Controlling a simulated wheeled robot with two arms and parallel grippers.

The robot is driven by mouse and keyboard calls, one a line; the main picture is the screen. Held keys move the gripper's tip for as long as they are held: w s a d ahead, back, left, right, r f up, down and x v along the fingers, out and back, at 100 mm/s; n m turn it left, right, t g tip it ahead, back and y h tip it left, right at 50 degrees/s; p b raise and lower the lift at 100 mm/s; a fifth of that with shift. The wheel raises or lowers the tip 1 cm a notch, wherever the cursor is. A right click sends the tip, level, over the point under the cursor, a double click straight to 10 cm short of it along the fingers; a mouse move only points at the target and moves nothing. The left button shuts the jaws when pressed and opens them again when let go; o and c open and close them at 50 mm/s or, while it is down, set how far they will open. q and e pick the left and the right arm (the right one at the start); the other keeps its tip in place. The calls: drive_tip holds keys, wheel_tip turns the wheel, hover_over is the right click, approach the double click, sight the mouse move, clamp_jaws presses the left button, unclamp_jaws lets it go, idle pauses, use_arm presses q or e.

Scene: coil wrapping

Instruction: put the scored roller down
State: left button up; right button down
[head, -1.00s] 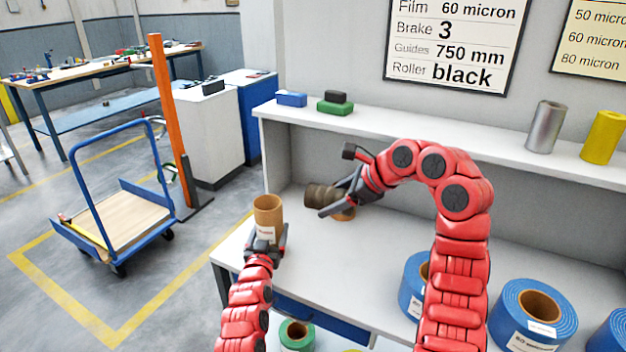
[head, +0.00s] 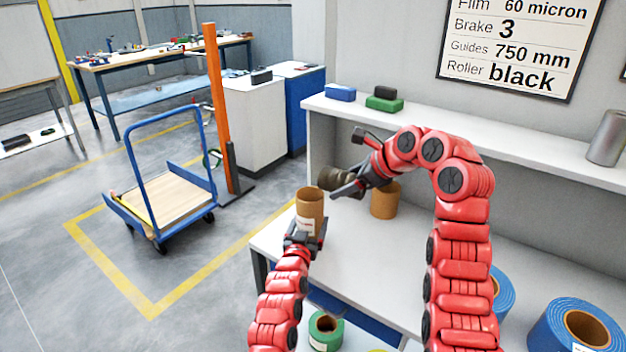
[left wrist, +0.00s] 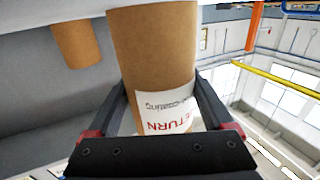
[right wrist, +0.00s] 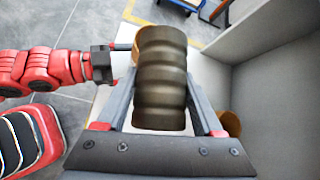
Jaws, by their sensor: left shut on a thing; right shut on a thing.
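The scored roller (head: 334,179), a dark grey-brown ribbed cylinder, is gripped by my right gripper (head: 352,188) above the left part of the bench. In the right wrist view the roller (right wrist: 161,80) lies between both fingers, with its ridges in plain sight. My left gripper (head: 304,236) is shut on a brown cardboard tube (head: 310,204) near the bench's left end. The left wrist view shows this tube (left wrist: 152,50) between the fingers, with a white label reading RETURN. The roller is close to this tube in the head view; I cannot tell the gap.
A second brown tube (head: 386,203) stands on the bench (head: 400,262), right of the roller. Blue rolls (head: 578,330) are at the lower right. The shelf (head: 470,129) holds a blue block (head: 340,92), a green block (head: 384,104) and a silver cylinder (head: 606,138).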

sight(328, 168)
drive_tip(key=w+a, duration=0.4)
drive_tip(key=a, duration=0.1)
drive_tip(key=shift+w, duration=0.25)
drive_tip(key=shift+x, duration=2.1)
drive_tip(key=shift+d+f, duration=0.1)
drive_tip(key=shift+f, duration=0.1)
drive_tip(key=shift+f, duration=0.1)
unclamp_jaws()
drive_tip(key=v, duration=0.8)
drive_tip(key=a+v, duration=0.1)
drive_tip(key=v, duration=0.3)
drive_tip(key=shift+r, duration=0.35)
